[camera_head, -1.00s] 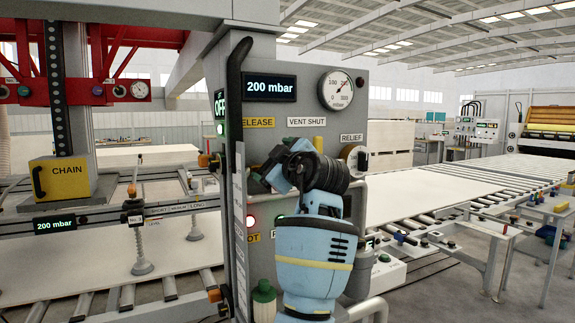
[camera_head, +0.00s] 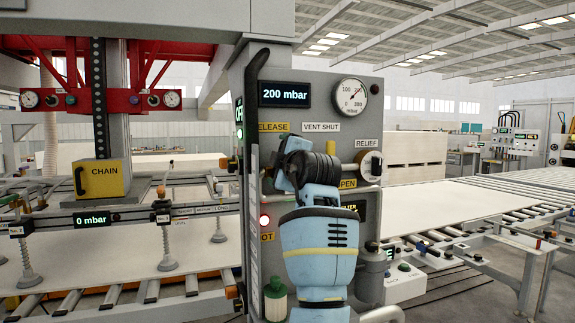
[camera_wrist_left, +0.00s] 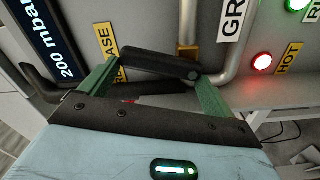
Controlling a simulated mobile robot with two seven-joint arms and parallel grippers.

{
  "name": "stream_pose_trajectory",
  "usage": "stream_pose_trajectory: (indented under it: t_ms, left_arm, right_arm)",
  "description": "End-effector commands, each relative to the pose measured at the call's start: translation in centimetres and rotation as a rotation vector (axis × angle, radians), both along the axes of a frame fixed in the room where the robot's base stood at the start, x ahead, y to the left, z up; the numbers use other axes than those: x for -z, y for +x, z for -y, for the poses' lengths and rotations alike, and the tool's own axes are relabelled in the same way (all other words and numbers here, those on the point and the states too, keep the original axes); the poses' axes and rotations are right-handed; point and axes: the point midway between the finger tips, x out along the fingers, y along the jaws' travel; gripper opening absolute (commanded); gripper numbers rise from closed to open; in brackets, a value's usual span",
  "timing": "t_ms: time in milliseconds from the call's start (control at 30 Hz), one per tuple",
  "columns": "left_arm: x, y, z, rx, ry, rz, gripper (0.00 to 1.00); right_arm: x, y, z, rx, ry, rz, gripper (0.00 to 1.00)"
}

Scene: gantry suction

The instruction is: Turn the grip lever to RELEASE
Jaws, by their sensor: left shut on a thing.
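My left gripper (camera_wrist_left: 155,66) is closed, with its green fingers at both sides of a black lever handle (camera_wrist_left: 160,62). The handle's far end lies beside the yellow RELEASE label (camera_wrist_left: 106,42); its other end is by a rounded joint near a brass fitting. In the head view my left arm's blue wrist stands before the grey panel (camera_head: 345,125) and hides the lever and fingertips. A white label starting with GR (camera_wrist_left: 234,18) is partly visible. My right gripper is not in view.
A red light (camera_wrist_left: 262,62) glows. A curved pipe runs close beside the fingers. Roller conveyors lie on both sides.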

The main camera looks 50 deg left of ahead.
Motion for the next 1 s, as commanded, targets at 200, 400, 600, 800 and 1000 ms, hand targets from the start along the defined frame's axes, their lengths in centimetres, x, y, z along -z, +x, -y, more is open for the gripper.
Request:
stream_pose_trajectory:
  t_ms: [200,400,600,800,1000]
  left_arm:
    - [0.0,-0.6,-0.2,0.000,-0.058,0.148,0.48]
    - [0.1,-0.9,-0.3,0.000,-0.095,0.239,0.48]
    - [0.0,-1.1,-0.4,0.000,-0.113,0.286,0.48]
    - [0.0,-1.2,-0.4,0.000,-0.119,0.302,0.48]
    - [0.0,-1.2,-0.4,0.000,-0.122,0.305,0.48]
  right_arm:
    - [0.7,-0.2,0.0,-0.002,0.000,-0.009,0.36]
    - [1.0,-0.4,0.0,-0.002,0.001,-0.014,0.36]
    - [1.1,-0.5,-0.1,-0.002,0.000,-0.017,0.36]
    - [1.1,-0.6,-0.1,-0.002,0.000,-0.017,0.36]
    - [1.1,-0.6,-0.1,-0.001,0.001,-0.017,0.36]
